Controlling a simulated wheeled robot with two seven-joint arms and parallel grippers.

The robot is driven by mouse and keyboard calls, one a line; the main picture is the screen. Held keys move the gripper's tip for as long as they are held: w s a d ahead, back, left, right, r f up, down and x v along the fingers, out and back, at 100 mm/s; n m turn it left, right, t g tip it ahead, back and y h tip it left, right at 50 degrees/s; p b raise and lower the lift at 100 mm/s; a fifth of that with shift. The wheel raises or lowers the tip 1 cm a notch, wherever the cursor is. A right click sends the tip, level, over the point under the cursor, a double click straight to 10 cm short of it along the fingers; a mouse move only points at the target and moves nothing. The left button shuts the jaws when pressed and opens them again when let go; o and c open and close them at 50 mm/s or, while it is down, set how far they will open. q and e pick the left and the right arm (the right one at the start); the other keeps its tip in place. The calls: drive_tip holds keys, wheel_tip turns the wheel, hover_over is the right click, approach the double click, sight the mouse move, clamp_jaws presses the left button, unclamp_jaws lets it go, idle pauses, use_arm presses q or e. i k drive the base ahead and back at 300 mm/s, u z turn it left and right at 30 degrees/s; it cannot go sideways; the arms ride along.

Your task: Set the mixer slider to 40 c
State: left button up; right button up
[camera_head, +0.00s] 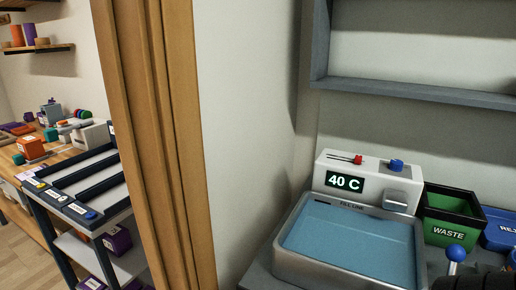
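The mixer is a white unit (322,172) at the back of a basin, at right of centre. Its dark display (345,182) reads "40 C". On its top, a small red slider knob (358,159) sits at the right end of a thin red-and-dark track. A blue knob (396,164) is to its right, above a grey spout (396,196). The basin (290,262) holds blue water and has a "FILL LINE" mark at its back. Neither gripper can be made out; dark shapes at the bottom right edge are too cut off to identify.
A green "WASTE" bin (450,229) and a blue bin (500,234) stand right of the basin. A blue ball-topped lever (456,253) rises in front. A grey shelf (420,91) hangs above. A wooden post (160,130) separates a cluttered bench and rack at left.

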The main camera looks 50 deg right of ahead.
sight(358, 159)
drive_tip(key=u, duration=0.65)
drive_tip(key=k, duration=0.7)
drive_tip(key=z, duration=1.45)
